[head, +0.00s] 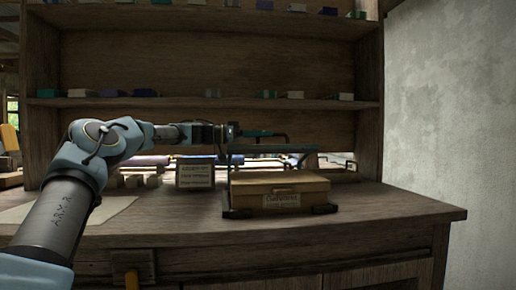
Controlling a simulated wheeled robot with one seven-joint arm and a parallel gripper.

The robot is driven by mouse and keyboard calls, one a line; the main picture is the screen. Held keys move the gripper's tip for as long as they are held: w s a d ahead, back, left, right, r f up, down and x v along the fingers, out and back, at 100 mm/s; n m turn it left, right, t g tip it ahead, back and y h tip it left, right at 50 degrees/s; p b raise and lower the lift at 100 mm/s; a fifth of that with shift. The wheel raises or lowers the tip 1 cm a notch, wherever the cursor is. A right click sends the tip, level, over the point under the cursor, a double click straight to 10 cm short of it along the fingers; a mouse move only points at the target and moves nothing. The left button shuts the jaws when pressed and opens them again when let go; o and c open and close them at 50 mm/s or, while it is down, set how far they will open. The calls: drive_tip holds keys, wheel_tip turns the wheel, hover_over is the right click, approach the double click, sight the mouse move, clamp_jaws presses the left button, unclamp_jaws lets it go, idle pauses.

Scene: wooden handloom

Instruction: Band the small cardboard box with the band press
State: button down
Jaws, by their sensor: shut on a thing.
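The small cardboard box (290,184) is tan, with a pale label on its front. It sits flat and closed in the band press, between the dark base corners (240,213). The press's blue bar (275,148) runs level above the box, with a visible gap between them. A dark bent rod joins the bar to a teal handle (260,133). My gripper (240,132) comes in from the left, above the box, and is shut on the handle's left end. Its fingertips are small and dark here. No band can be made out on the box.
A dark box with a lettered label (195,173) stands just left of the press. Small blocks (133,181) and a pale sheet (75,212) lie further left. A shelf (200,103) with small coloured items spans above my arm. The bench top (390,205) is clear at right.

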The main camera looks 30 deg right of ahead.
sight(265, 148)
drive_tip(key=s+f+m+b, duration=0.1)
drive_tip(key=b, duration=0.2)
drive_tip(key=s+a+f+m+b, duration=0.1)
drive_tip(key=s+f+b, duration=0.1)
drive_tip(key=b, duration=0.2)
drive_tip(key=s+f+m+b, duration=0.1)
drive_tip(key=f+b, duration=0.1)
drive_tip(key=b, duration=0.2)
drive_tip(key=shift+s+a, duration=0.15)
drive_tip(key=shift+a, duration=0.1)
drive_tip(key=s+f+m+b, duration=0.1)
drive_tip(key=b, duration=0.2)
drive_tip(key=s+f+b, duration=0.1)
drive_tip(key=b, duration=0.3)
drive_tip(key=shift+s+a+m, duration=0.1)
drive_tip(key=shift+a+m, duration=0.25)
drive_tip(key=shift+m, duration=0.05)
drive_tip(key=shift+s, duration=0.1)
drive_tip(key=c, duration=0.8)
unclamp_jaws()
drive_tip(key=shift+c, duration=0.2)
drive_tip(key=shift+r, duration=0.1)
drive_tip(key=shift+a, duration=0.4)
drive_tip(key=p+v, duration=0.1)
drive_tip(key=v, duration=0.9)
drive_tip(key=shift+p, duration=0.3)
